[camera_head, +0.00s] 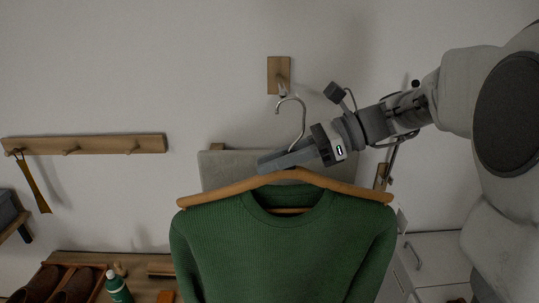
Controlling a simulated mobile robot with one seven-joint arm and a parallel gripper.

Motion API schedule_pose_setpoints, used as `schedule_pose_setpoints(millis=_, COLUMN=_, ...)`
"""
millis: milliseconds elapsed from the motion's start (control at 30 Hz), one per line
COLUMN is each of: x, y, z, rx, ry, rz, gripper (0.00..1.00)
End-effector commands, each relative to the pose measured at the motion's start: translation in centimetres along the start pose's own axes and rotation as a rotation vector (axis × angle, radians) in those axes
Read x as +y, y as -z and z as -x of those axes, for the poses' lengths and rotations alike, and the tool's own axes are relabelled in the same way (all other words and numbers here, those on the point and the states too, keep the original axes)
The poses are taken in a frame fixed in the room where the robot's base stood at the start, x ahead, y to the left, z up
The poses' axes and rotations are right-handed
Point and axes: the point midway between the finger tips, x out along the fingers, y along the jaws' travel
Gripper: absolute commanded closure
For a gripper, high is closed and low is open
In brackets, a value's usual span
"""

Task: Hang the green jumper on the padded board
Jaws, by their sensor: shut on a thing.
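The green jumper (285,245) hangs on a wooden hanger (225,190) with a metal hook (303,120). My gripper (275,164) is shut on the hanger near the base of its hook and holds the jumper up. The grey padded board (222,163) is on the wall behind, partly hidden by the hanger and gripper. A small wooden wall plate (279,75) with a metal peg (282,90) is above the board. The hanger's hook tip appears just below the peg; whether they touch I cannot tell. The jumper's lower part is out of view.
A wooden peg rail (85,144) with a hanging strap (34,186) is at left. Below are brown shoes (75,285) in a tray and a green bottle (118,287) on a wooden surface (140,266). White drawers (440,258) stand at lower right.

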Motion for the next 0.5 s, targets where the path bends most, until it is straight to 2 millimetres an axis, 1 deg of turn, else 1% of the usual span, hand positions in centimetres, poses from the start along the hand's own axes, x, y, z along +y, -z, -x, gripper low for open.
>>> schedule_pose_setpoints(millis=33, x=-0.4, y=-0.3, z=0.1, rx=-0.002, ry=-0.001, rz=0.0, gripper=1.0)
schedule_pose_setpoints(millis=500, x=-4.0, y=-0.1, z=0.0, rx=-0.001, ry=0.0, rz=0.002, gripper=1.0)
